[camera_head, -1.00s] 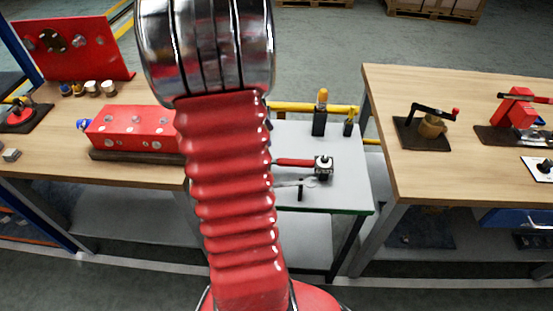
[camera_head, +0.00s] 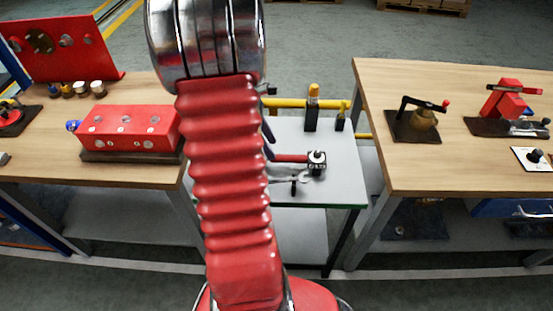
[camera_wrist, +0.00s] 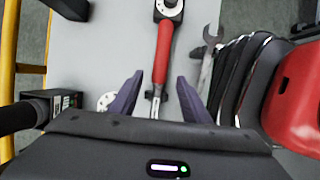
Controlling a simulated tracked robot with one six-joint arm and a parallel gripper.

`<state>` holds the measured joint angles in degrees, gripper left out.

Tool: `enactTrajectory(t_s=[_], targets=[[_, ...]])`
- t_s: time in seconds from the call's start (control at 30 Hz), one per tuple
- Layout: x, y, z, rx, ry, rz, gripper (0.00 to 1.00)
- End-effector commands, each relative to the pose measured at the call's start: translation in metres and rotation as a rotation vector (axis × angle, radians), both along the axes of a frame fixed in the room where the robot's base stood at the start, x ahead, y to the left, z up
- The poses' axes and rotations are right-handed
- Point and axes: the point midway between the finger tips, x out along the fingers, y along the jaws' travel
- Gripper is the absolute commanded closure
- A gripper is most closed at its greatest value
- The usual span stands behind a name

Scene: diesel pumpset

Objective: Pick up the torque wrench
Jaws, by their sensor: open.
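The torque wrench has a red handle (camera_wrist: 163,50), a dark head with a round silver face at the top of the wrist view, and a metal shaft at the lower end. In the head view its red handle (camera_head: 291,158) lies on the grey table, its left part hidden behind my arm. My gripper (camera_wrist: 160,76) is open, with its two purple fingers on either side of the wrench in the wrist view. I cannot tell the height gap. In the head view my arm hides most of the gripper.
A metal spanner (camera_wrist: 208,60) lies close to the right of the wrench in the wrist view. A dark block (camera_wrist: 62,100) stands at left, near a yellow rail (camera_wrist: 8,60). Black holders (camera_head: 311,120) stand at the table's far side. Wooden benches (camera_head: 378,90) flank the table.

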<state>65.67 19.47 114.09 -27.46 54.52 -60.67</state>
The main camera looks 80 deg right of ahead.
Motion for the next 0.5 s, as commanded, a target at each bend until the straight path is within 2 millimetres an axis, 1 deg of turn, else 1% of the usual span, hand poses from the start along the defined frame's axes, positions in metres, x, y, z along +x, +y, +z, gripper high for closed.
enactTrajectory(t_s=[0.03,0.1,0.5], targets=[[-0.002,0.0002,-0.0051,0.002,0.0,0.0,0.57],[-0.0032,-0.0002,-0.0084,0.001,-0.001,0.001,0.57],[-0.0046,-0.0006,-0.0117,0.001,0.0,0.0,0.57]])
